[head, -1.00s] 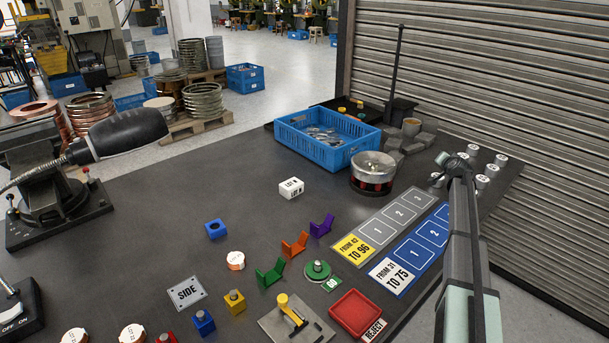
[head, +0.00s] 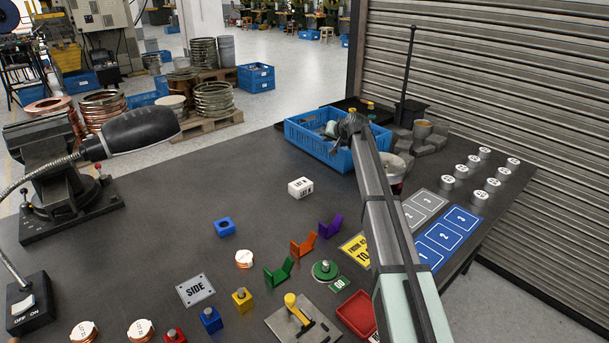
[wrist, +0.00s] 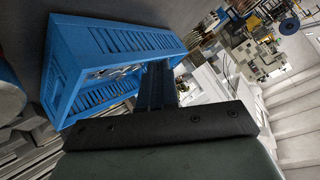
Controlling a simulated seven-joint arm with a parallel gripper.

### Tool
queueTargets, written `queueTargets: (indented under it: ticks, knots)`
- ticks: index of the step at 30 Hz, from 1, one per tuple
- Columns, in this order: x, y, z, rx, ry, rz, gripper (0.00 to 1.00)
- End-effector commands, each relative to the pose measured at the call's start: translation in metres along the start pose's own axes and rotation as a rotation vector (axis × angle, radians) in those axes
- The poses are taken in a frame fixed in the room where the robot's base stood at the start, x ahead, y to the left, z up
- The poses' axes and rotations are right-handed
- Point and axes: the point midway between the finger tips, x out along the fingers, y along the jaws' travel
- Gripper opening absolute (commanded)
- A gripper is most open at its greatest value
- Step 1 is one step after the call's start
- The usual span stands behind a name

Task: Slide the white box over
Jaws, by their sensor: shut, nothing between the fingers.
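In the wrist view my gripper's dark fingers (wrist: 157,84) are shut and hold nothing. The white box cannot be made out in the wrist view.
The blue crate (head: 294,138) stands behind the box and looms large in the wrist view (wrist: 64,75). Orange (head: 303,246) and purple (head: 331,228) V-blocks stand in front. A blue block (head: 225,227) is front left. Bench left of the box is clear.

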Motion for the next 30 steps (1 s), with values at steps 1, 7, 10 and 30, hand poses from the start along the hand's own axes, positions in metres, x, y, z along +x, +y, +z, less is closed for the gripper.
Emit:
queueTargets:
  ticks: [1, 7, 10, 30]
  knots:
    - [0.007, -0.012, 0.01, 0.013, -0.034, 0.005, 0.0]
    - [0.025, -0.037, 0.051, 0.117, -0.17, 0.075, 0.0]
    - [0.034, -0.051, 0.076, 0.182, -0.245, 0.136, 0.0]
    - [0.035, -0.123, 0.219, 0.633, -0.397, 0.842, 0.0]
